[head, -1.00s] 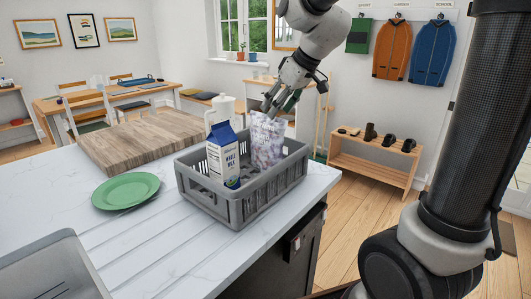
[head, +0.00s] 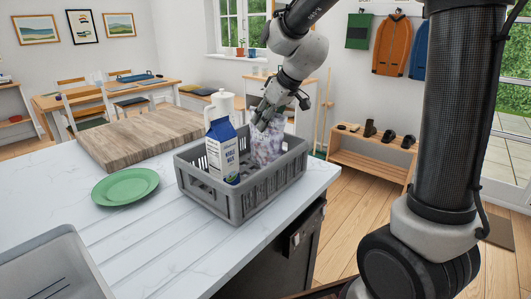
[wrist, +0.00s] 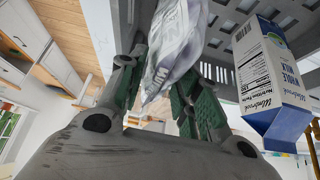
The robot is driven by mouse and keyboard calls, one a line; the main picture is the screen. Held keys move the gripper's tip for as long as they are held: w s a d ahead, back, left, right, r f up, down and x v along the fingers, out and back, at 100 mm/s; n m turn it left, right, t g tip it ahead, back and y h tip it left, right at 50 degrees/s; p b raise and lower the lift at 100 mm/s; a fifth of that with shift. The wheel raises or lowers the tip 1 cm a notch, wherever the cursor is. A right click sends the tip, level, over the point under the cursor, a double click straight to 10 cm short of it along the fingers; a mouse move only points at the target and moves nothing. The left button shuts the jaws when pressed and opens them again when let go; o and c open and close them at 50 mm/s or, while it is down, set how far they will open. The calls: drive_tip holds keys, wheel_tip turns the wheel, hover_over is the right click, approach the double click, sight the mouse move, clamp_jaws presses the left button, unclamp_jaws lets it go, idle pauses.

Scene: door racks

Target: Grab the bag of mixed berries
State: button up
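The bag of mixed berries (head: 266,147) is a clear bag with whitish and purple patches. It stands upright in the grey crate (head: 240,207), right of the milk carton. My gripper (head: 268,117) points down at the bag's top, with its fingers overlapping the upper part. In the wrist view, my gripper (wrist: 160,88) has its green-padded fingers spread, one on each side of the bag (wrist: 172,45). The fingers look open, and I cannot tell whether either touches the bag. The bag's lower part is hidden by the crate wall.
A blue and white milk carton (head: 222,152) stands in the crate beside the bag. A grey basin (head: 55,272) is at the front left.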

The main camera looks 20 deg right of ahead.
clamp_jaws()
drive_tip(key=shift+r, duration=0.2)
